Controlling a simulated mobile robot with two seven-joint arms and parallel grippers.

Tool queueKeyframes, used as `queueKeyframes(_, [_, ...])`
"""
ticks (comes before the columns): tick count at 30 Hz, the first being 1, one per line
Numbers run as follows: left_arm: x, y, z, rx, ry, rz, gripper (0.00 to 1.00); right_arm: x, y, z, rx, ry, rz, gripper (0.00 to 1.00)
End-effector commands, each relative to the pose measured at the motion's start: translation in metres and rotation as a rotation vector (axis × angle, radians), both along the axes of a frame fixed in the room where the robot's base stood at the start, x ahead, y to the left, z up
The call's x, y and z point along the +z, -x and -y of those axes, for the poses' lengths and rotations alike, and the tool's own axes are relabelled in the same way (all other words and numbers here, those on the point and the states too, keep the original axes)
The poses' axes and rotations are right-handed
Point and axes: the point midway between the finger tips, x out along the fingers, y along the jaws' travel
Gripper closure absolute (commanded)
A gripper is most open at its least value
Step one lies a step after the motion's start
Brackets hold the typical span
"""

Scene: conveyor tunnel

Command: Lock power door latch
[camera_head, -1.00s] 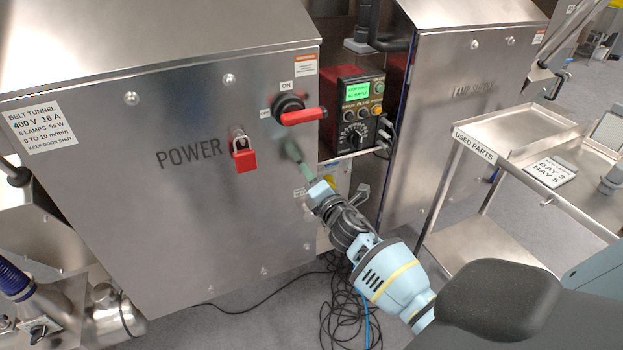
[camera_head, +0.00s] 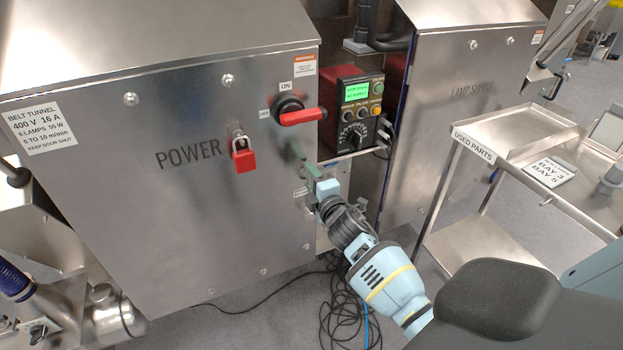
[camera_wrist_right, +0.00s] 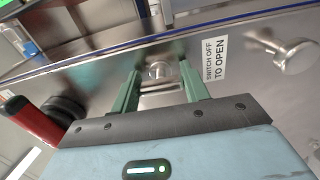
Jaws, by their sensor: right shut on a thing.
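The power door latch (camera_wrist_right: 158,72) is a small metal piece on the power cabinet door. It shows between the green fingers in the right wrist view and is hidden behind them in the head view. My right gripper (camera_head: 306,168) is at the door's right edge, below the red switch handle (camera_head: 301,117). In the right wrist view my right gripper (camera_wrist_right: 158,80) is shut on the latch, one finger on each side. The latch's exact angle is hard to tell. My left gripper is not in view.
A red padlock (camera_head: 243,157) hangs on the power door (camera_head: 150,220). The red handle (camera_wrist_right: 30,122) is close to my gripper in the wrist view. A metal knob (camera_wrist_right: 290,52) stands on the other side. A control box (camera_head: 358,110) and a used parts cart (camera_head: 510,135) are to the right.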

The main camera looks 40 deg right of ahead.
Motion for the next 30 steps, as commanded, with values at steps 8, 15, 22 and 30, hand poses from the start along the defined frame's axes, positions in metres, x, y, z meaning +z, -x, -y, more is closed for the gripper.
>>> queueKeyframes(8, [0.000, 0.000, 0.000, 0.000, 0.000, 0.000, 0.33, 0.000, 0.000, 0.000, 0.001, -0.005, 0.001, 0.77])
queueKeyframes(15, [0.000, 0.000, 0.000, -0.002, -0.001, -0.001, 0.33, 0.000, 0.000, 0.000, 0.000, -0.004, 0.001, 0.33])
queueKeyframes(22, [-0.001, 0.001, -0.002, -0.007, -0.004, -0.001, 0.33, 0.000, 0.000, 0.000, 0.000, -0.003, 0.001, 0.33])
queueKeyframes(30, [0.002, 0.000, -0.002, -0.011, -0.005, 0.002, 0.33, -0.001, 0.020, -0.005, 0.000, -0.002, -0.001, 0.33])
